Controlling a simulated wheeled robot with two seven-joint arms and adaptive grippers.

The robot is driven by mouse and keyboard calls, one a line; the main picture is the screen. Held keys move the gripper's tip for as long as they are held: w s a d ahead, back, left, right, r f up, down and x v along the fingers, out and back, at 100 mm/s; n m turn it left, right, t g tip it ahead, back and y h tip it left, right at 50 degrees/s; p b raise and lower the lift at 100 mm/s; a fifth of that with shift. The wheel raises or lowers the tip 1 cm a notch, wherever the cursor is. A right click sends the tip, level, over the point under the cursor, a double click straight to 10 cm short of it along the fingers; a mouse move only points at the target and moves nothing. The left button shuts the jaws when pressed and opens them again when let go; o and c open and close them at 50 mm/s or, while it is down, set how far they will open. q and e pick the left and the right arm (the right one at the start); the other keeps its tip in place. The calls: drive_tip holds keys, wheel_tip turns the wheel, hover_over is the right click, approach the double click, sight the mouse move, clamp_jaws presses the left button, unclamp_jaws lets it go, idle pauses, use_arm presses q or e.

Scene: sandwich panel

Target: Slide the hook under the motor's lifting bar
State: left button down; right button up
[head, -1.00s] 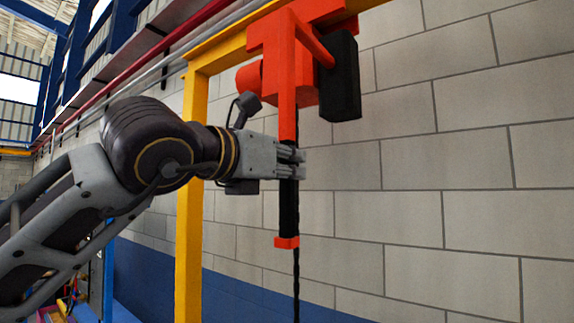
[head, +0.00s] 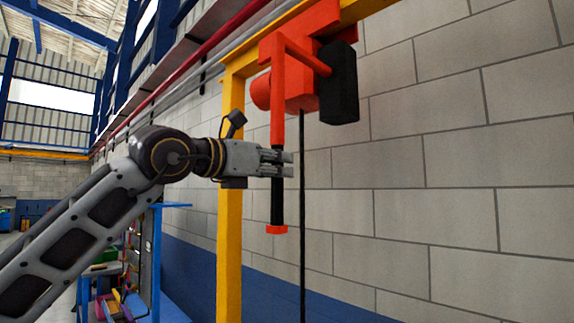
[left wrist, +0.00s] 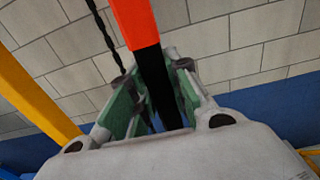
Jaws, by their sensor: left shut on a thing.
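My left gripper (head: 278,163) comes in from the left in the head view and is shut on the black grip (head: 277,203) of a hanging orange handle (head: 277,115). The handle hangs down from the orange hoist (head: 297,75) on the yellow beam. In the left wrist view the black grip (left wrist: 162,90) passes between the fingers (left wrist: 155,95). A dark chain (head: 302,215) hangs from the hoist just right of the handle, apart from it. The chain's lower end is out of view. The hook, the motor and its lifting bar do not show. My right gripper is not in view.
A yellow post (head: 230,200) stands close behind my left wrist, beneath the yellow beam (head: 375,8). A pale block wall (head: 450,160) lies behind the hoist. A blue rack with coloured things (head: 110,300) stands at the lower left.

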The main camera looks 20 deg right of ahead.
use_arm(q)
drive_tip(key=shift+s+d, duration=0.1)
drive_tip(key=shift+s, duration=0.15)
drive_tip(key=c, duration=1.3)
unclamp_jaws()
drive_tip(key=shift+s, duration=0.1)
drive_tip(key=shift+v, duration=6)
